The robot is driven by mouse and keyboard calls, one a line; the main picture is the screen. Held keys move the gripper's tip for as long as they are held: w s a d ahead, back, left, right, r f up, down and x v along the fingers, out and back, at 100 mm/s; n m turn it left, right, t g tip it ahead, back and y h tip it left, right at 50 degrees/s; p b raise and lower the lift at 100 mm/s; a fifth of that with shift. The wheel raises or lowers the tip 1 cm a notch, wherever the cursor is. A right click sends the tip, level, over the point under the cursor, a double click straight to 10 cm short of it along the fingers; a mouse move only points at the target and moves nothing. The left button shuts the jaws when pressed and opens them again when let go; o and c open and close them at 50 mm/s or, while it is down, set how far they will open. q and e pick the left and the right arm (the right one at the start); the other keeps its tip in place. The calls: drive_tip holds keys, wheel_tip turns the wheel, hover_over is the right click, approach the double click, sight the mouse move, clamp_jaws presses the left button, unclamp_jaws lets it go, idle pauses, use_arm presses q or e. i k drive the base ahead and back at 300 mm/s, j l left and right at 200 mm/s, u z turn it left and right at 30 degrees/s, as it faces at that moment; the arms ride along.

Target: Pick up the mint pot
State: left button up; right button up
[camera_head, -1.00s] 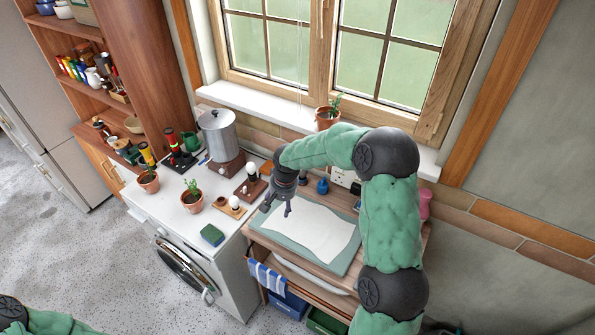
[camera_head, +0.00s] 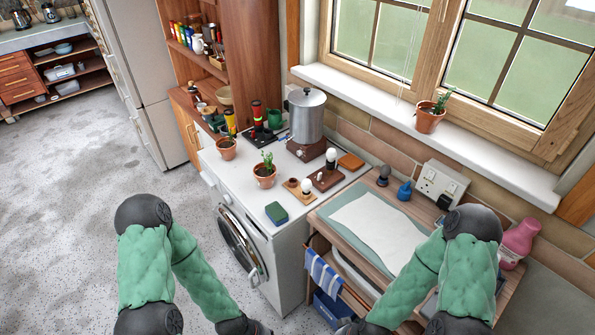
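Three terracotta pots with green plants are in view, and I cannot tell for sure which one is mint. One pot (camera_head: 265,182) stands upright on the white washer top, near its front left. A second pot (camera_head: 226,153) stands behind it to the left, by the washer's left edge. The third pot (camera_head: 428,121) stands on the white window sill at the right. No gripper is near any of them.
The washer top (camera_head: 218,178) also holds a metal pot (camera_head: 306,115), a green sponge (camera_head: 277,213), egg-like items on wooden bases and a green mug (camera_head: 275,118). A wooden stand with a white sheet (camera_head: 378,228) is to the right. Open floor lies at left.

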sight(265, 172)
drive_tip(key=i+j+z, duration=0.2)
drive_tip(key=j+z, duration=0.15)
drive_tip(key=j, duration=0.15)
drive_tip(key=i+j+z, duration=0.1)
drive_tip(key=j+z, duration=0.2)
drive_tip(key=j, duration=0.25)
drive_tip(key=i+j+z, duration=0.1)
drive_tip(key=j+z, duration=0.25)
drive_tip(key=j, duration=0.2)
